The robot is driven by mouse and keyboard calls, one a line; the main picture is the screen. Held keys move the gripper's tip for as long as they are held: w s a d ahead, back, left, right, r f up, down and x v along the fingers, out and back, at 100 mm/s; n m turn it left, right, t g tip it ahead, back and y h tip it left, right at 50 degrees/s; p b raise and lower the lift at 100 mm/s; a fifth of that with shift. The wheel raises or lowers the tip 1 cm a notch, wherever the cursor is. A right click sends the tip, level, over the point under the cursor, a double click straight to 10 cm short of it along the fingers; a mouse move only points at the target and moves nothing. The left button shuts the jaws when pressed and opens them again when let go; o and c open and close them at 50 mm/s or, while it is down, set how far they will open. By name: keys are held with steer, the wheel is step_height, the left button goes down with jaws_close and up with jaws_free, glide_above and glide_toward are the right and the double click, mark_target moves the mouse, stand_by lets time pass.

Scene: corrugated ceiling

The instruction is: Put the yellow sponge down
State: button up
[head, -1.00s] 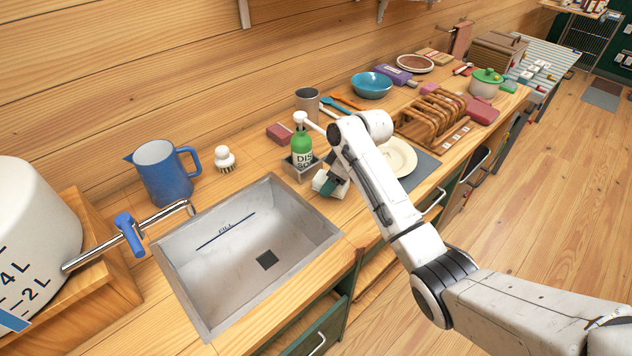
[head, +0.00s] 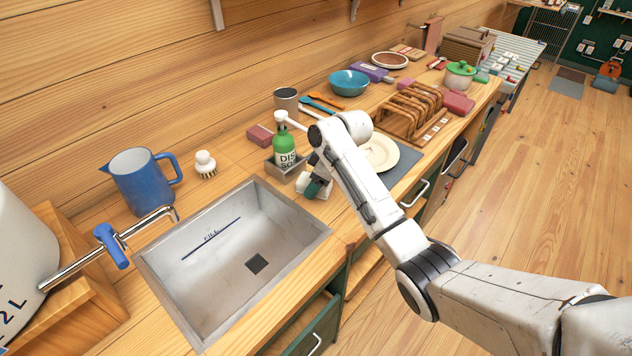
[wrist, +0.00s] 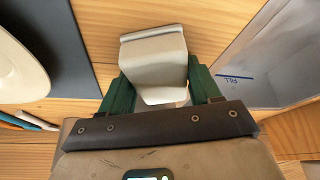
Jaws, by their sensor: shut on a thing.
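My gripper (wrist: 160,92) has dark green fingers and is shut on a pale, off-white block (wrist: 156,62) with a raised lip at its far end. No clear yellow shows on this block; it may be the sponge. In the head view my gripper (head: 316,187) is low over the wooden counter, beside the dish soap bottle (head: 285,150) and between the sink and the grey mat. My arm partly hides it there. I cannot tell whether the block touches the counter.
The sink (head: 225,238) lies left of my gripper, and a cream plate (head: 381,153) on a grey mat (head: 402,175) lies right. The soap stands in a grey holder (head: 283,172). A wooden rack (head: 410,112) is farther back. Bare counter shows between sink and mat.

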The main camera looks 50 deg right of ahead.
steer(key=o, duration=0.9)
steer(key=shift+s+f, duration=0.2)
steer(key=shift+f, duration=0.6)
steer(key=shift+o, duration=0.6)
steer(key=shift+a, duration=0.1)
steer(key=shift+r, duration=0.75)
steer(key=v, duration=1.2)
steer(key=shift+w+r, duration=0.15)
steer(key=shift+w, duration=0.1)
